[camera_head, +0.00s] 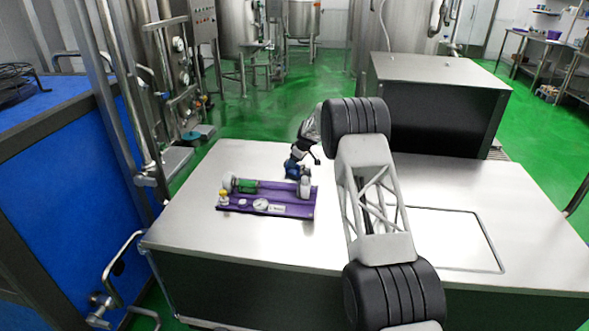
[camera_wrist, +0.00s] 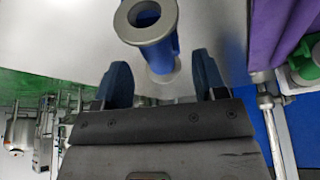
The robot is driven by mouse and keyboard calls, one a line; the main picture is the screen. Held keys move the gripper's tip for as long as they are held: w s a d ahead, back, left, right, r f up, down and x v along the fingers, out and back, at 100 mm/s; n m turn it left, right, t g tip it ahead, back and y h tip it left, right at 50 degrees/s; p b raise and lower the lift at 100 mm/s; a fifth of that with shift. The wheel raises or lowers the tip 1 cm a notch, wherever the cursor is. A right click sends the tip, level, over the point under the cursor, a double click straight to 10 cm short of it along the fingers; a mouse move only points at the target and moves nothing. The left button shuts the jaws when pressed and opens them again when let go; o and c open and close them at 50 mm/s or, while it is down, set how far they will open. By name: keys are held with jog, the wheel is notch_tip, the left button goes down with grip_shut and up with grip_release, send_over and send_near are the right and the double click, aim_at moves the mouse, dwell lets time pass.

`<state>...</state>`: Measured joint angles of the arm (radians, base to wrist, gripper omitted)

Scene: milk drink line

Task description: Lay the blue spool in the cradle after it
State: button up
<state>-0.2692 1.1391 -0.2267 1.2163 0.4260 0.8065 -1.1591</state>
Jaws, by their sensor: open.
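The blue spool (camera_wrist: 174,43), with grey end flanges and a hollow core, shows in the wrist view between the two fingers of my gripper (camera_wrist: 159,62). The fingers are open, with a visible gap on each side of it. In the head view my gripper (camera_head: 300,158) is low over the table, just behind the purple board, and partly hides the spool. The purple board (camera_head: 288,210) carries a green spool (camera_head: 246,186) lying on its side; it also shows at the right of the wrist view (camera_wrist: 309,63). I cannot make out the blue spool's cradle clearly.
The board also carries a yellow-topped part (camera_head: 223,196), a round gauge (camera_head: 261,204) and a pale upright part (camera_head: 305,187). The steel table (camera_head: 190,225) is clear left of the board.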

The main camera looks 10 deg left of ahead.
jog(key=shift+x, duration=2.2)
jog(key=shift+w, duration=0.1)
jog(key=c, duration=1.1)
jog(key=shift+o, duration=0.2)
jog(key=shift+r, duration=0.15)
jog(key=shift+r, duration=4.9)
